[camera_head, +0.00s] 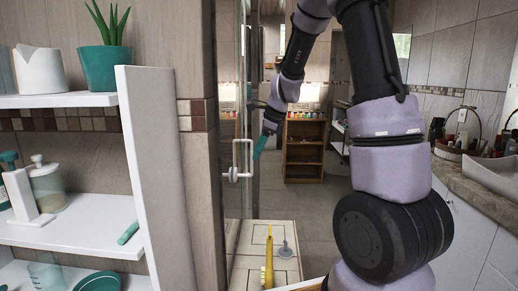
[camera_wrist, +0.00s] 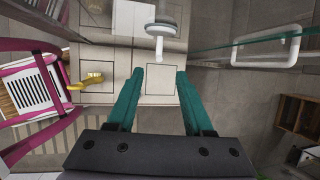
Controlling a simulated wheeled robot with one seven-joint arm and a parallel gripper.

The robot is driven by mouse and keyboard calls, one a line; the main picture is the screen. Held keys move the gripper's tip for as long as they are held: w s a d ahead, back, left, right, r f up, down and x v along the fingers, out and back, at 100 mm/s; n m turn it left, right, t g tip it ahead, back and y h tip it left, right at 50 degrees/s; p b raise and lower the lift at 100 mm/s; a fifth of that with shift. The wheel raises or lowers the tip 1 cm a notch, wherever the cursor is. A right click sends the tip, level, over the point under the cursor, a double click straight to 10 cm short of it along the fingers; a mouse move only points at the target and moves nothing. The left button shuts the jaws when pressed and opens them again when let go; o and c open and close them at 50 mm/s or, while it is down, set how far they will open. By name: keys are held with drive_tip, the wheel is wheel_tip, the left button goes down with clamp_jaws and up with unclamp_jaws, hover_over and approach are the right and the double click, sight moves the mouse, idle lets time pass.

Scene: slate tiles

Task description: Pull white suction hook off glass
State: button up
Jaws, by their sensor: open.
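The white suction hook (camera_wrist: 158,44) shows at the top centre of the wrist view, with a round pad and a stem pointing down toward my gripper. In the head view a small round white piece (camera_head: 232,175) beside the door handle appears to be it, on the glass (camera_head: 230,115). My gripper (camera_wrist: 160,74) is open and empty, its two teal fingers apart. The hook lies ahead of the gap between the fingertips, apart from them. In the head view my gripper (camera_head: 261,146) is right of the glass, seen edge-on.
A white loop handle (camera_wrist: 265,47) is on the glass to the right of the hook. A yellow item (camera_head: 268,262) and a grey item (camera_head: 286,250) are on the tiled floor area. White shelves (camera_head: 80,236) stand left, and a counter (camera_head: 470,180) right.

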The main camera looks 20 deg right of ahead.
sight(248, 174)
drive_tip(key=x, duration=1)
drive_tip(key=shift+a+f, duration=0.1)
clamp_jaws()
idle(1.4)
